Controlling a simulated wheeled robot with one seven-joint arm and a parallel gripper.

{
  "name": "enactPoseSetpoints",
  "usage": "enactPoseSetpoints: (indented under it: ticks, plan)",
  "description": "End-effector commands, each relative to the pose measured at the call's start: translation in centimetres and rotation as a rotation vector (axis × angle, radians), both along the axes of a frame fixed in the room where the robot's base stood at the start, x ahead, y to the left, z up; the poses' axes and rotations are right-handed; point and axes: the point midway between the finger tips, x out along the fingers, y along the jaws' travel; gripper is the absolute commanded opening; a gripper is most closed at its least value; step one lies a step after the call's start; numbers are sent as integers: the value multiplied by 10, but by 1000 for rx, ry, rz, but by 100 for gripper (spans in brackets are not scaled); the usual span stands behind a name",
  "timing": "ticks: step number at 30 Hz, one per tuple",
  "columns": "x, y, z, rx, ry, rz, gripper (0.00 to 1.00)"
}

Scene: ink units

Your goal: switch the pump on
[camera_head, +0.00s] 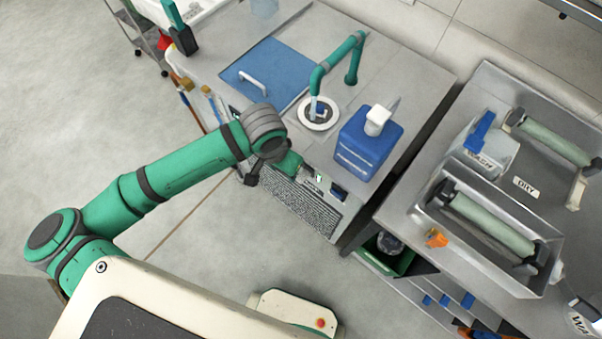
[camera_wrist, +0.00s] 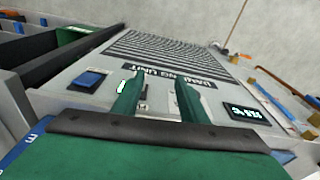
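A small toggle switch (camera_wrist: 143,101) on a plate shows between the fingers of my gripper (camera_wrist: 158,84). My gripper is open and empty, its two green fingers spread at the panel; I cannot tell if they touch it. A blue rocker (camera_wrist: 88,80) sits left of the fingers, near a small lit green indicator (camera_wrist: 122,87). A lit display (camera_wrist: 247,113) is on the right. In the head view the blue rocker (camera_head: 339,192) is right of my gripper (camera_head: 303,172).
A blue jug (camera_head: 366,145) with a white cap, a teal pipe (camera_head: 335,62) over a round drain (camera_head: 318,113) and a blue lid (camera_head: 268,75) are on the unit's top. A second bench (camera_head: 408,205) with roller trays stands right. Floor (camera_head: 215,240) in front is open.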

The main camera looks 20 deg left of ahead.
Motion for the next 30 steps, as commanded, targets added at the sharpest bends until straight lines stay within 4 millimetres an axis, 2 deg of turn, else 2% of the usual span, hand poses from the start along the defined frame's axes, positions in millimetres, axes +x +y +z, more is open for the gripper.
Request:
enactPoseSetpoints:
  ticks: [1, 6, 10, 13, 17, 30]
  plan:
    - [8, -11, 12, 6, 21, -21, 39]
    - [19, -34, 43, 30, 89, -62, 39]
    - [21, -43, 56, 39, 117, -79, 39]
    - [22, -46, 57, 41, 125, -84, 39]
    - [21, -46, 45, 42, 128, -84, 39]
    - [21, -45, -28, 42, 127, -82, 39]
